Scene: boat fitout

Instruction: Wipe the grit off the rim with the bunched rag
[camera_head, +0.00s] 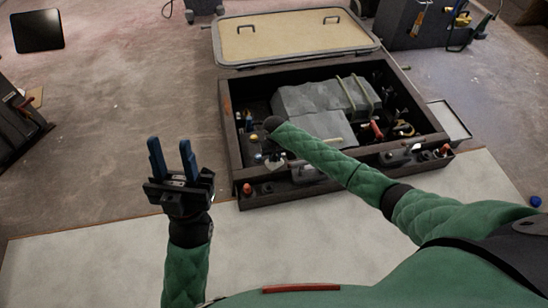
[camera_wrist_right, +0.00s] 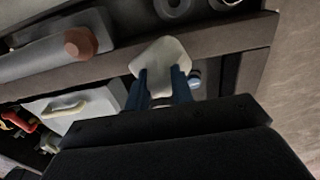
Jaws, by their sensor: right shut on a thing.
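The dark box with its rim (camera_head: 234,140) stands in the middle of the head view, and the rim also crosses the right wrist view (camera_wrist_right: 225,38). My right gripper (camera_wrist_right: 163,82) is shut on the pale bunched rag (camera_wrist_right: 160,54), which lies over or against the rim; I cannot tell how firmly it touches. In the head view my right arm reaches over the box's front left, and its wrist hides much of that gripper. I cannot make out grit on the rim. My left gripper (camera_head: 171,146) is open and empty, left of the box, fingers up.
A tan lid (camera_head: 290,38) with handles lies behind the box. Grey covered equipment (camera_head: 320,100) and small tools fill the box. A ledge with several small items runs along its front. The pale floor panel (camera_head: 110,262) at front left is clear. A blue cap (camera_head: 535,201) lies far right.

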